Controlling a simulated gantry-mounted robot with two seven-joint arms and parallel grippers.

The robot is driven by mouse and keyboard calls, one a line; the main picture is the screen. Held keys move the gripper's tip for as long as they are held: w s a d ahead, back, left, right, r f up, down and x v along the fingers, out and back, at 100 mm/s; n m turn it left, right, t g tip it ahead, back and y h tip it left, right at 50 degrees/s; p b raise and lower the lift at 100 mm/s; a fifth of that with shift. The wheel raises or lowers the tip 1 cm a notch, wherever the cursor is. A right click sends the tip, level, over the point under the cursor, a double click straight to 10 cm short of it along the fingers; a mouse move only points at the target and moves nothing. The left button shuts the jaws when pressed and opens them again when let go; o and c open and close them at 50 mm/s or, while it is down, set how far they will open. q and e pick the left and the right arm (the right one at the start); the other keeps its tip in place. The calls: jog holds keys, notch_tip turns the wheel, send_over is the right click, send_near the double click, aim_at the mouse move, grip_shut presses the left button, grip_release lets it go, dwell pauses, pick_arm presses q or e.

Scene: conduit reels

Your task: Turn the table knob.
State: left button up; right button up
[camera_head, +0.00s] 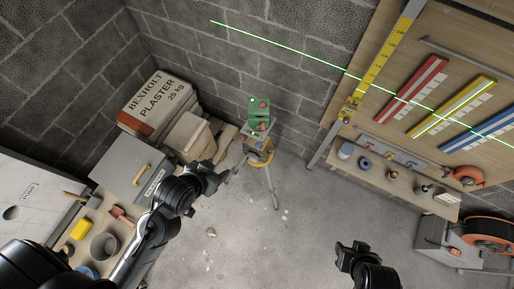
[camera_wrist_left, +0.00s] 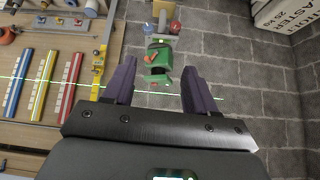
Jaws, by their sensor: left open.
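A green device (camera_head: 258,108) with small orange-red knobs stands on a tripod with a yellow head (camera_head: 260,157) near the back wall. I cannot tell which knob is the table knob. In the left wrist view the green device (camera_wrist_left: 158,56) appears beyond and between my fingers, with a red knob (camera_wrist_left: 176,26) at its upper right. My left gripper (camera_head: 217,176) is left of and nearer than the tripod in the head view; in the wrist view its jaws (camera_wrist_left: 157,72) are apart and empty. My right gripper (camera_head: 352,248) is low at the right, away from the tripod.
A grey case (camera_head: 133,165) is on the left bench. A shelf (camera_head: 395,180) with small items and a board with coloured rails are at right. A green laser line crosses the wall.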

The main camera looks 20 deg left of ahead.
aim_at(257, 148)
pick_arm(q)
jog(key=w+d+f+t+b, duration=0.1)
jog(key=w+f+t+b, duration=0.55)
jog(key=b, duration=0.55)
jog(key=w+d+f+m+t+b, duration=0.1)
jog(key=d+f+t+b, duration=0.1)
jog(key=f+b, duration=0.7)
jog(key=w+d+f+t+b, duration=0.1)
jog(key=f+t+b, duration=0.1)
jog(key=f+b, duration=0.7)
jog(key=shift+h, duration=0.3)
jog(key=w+b, duration=0.1)
jog(key=w, duration=0.2)
jog(key=w+r+b, duration=0.1)
jog(key=w, duration=0.3)
jog(key=w+d+r+b, duration=0.1)
jog(key=w, duration=0.3)
jog(key=shift+r, duration=0.25)
